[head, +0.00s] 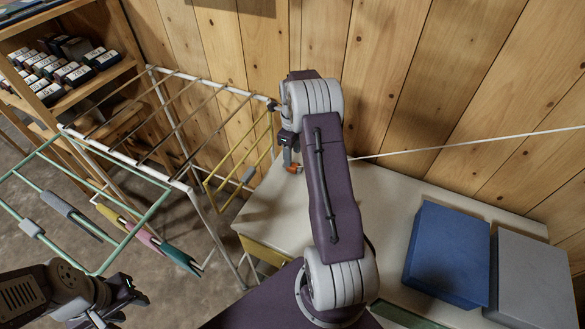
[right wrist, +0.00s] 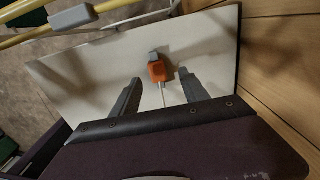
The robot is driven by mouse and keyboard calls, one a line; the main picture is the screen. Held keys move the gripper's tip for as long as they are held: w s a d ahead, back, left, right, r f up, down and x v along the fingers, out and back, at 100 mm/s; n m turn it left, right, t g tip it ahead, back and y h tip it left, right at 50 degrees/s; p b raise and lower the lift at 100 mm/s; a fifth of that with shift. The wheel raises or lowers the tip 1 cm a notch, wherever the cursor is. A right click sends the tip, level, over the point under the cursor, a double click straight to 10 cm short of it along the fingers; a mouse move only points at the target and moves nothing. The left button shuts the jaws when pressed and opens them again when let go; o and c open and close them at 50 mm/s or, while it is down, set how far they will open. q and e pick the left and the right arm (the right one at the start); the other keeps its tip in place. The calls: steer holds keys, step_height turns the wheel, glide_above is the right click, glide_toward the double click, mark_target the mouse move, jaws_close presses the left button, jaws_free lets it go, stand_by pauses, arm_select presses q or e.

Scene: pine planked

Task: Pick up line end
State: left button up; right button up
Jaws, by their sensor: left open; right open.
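The line end is an orange piece with a grey tip (right wrist: 158,70), lying on or just above the white tabletop (right wrist: 90,75). In the right wrist view it sits between the tips of my right gripper (right wrist: 159,78), whose fingers are apart, with no clear contact. A thin pale cord runs from it back toward the gripper. In the head view only a bit of orange (head: 292,168) shows below my right gripper (head: 289,150). The white line (head: 450,142) stretches from the right edge to behind my right arm. My left gripper (head: 118,303) is open and empty at the lower left.
A drying rack (head: 178,184) with green and yellow frames and several clips stands left of the table (head: 385,195). A blue box (head: 447,257) and a grey box (head: 530,280) lie at the right. A shelf (head: 98,84) holds dark boxes. A plank wall (head: 390,60) closes the back.

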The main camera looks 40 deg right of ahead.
mark_target(292, 168)
steer(key=f, duration=0.4)
steer(key=shift+s+a+f, duration=0.1)
steer(key=shift+s+a, duration=0.1)
steer(key=shift+s, duration=0.05)
steer(key=shift+f, duration=0.2)
jaws_close()
steer(key=shift+r, duration=0.15)
